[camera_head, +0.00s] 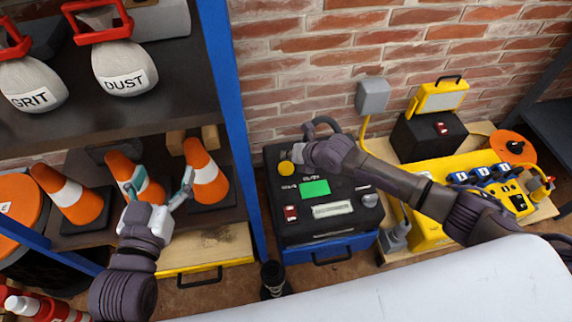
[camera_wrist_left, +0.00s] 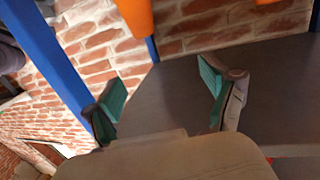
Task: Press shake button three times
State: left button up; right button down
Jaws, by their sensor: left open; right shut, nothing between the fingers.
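A black box-shaped machine (camera_head: 345,237) stands against the brick wall in the head view. On its top are a yellow round knob or button (camera_head: 286,168), a green panel (camera_head: 314,189), a red switch (camera_head: 290,213) and a pale label strip (camera_head: 333,208). No readable label shows which control is the shake button. My right gripper (camera_head: 295,156) is over the machine's back left corner, close to the yellow knob; contact cannot be told. Its fingers are shut and empty. My left gripper (camera_head: 158,184) is open and empty in front of the cones; its fingers also show in the left wrist view (camera_wrist_left: 160,85).
Orange cones (camera_head: 207,172) stand on the lower shelf at left, behind my left gripper. Sacks marked GRIT (camera_head: 32,88) and DUST (camera_head: 124,72) sit above. A blue shelf post (camera_head: 228,110) stands between shelf and machine. Yellow equipment (camera_head: 478,175) is at right.

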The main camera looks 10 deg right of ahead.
jog(key=shift+r+p, duration=0.35)
jog(key=shift+r, duration=0.2)
jog(key=shift+r+p, duration=0.6)
jog(key=shift+r, duration=0.1)
pick_arm(q)
jog(key=s+a+f+g+y, duration=0.1)
jog(key=s+a+f+g, duration=0.1)
jog(key=s+f+g, duration=0.2)
jog(key=shift+s+a+f+g+y, duration=0.35)
jog(key=shift+f+g, duration=0.75)
jog(key=shift+f, duration=1.2)
pick_arm(e)
jog(key=shift+r, duration=0.15)
pick_arm(q)
jog(key=shift+d, duration=0.15)
